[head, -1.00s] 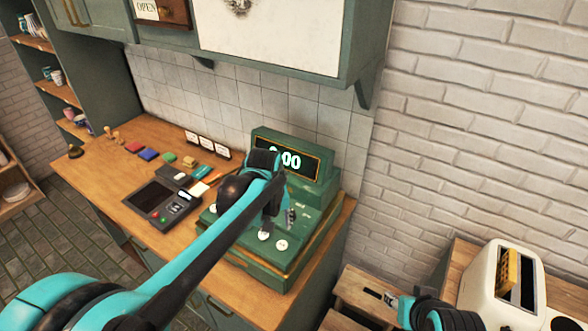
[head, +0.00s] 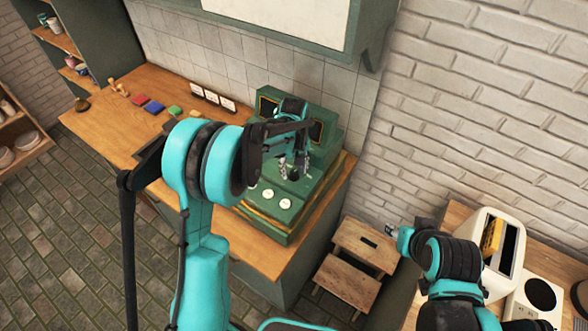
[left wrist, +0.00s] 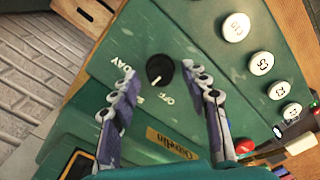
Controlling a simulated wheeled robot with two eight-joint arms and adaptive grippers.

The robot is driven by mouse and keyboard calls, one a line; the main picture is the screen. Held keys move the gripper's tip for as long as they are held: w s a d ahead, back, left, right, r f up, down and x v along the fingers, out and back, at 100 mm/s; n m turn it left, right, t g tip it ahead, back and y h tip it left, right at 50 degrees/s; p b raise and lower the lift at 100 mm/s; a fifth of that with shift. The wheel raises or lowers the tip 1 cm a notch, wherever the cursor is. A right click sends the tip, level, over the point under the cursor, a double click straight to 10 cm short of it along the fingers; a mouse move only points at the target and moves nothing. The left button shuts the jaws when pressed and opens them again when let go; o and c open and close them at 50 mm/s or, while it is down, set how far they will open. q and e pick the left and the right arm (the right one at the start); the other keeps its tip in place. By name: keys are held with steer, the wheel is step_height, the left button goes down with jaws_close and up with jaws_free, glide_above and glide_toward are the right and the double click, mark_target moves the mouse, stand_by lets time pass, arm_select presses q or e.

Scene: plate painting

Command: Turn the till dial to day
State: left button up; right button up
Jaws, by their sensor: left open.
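The green till (head: 262,233) stands on the wooden counter. In the left wrist view, its round black dial (left wrist: 159,69) sits on the green panel (left wrist: 215,75) between the words DAY and OFF. A pale mark on the dial's lower edge points roughly toward OFF. My left gripper (left wrist: 159,76) is open, with one finger on each side of the dial; I cannot tell if they touch it. In the head view, my left gripper (head: 291,168) is over the till's top. My right gripper (head: 392,240) is near a wooden stool; its jaws are unclear.
Round white keys (left wrist: 236,27) lie right of the dial in the left wrist view. A toaster (head: 492,245) stands at the right. Coloured blocks (head: 153,108) lie on the counter (head: 120,90). The wall is close behind the till.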

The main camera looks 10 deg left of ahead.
arm_select(q)
steer(key=shift+s+f, duration=0.1)
jaws_close()
stand_by(0.3)
steer(key=m+b, duration=0.2)
steer(key=m, duration=0.1)
steer(key=shift+f+m, duration=0.1)
steer(key=shift+m, duration=0.2)
steer(key=m+b, duration=0.2)
steer(key=m, duration=0.3)
steer(key=shift+m, duration=0.3)
jaws_free()
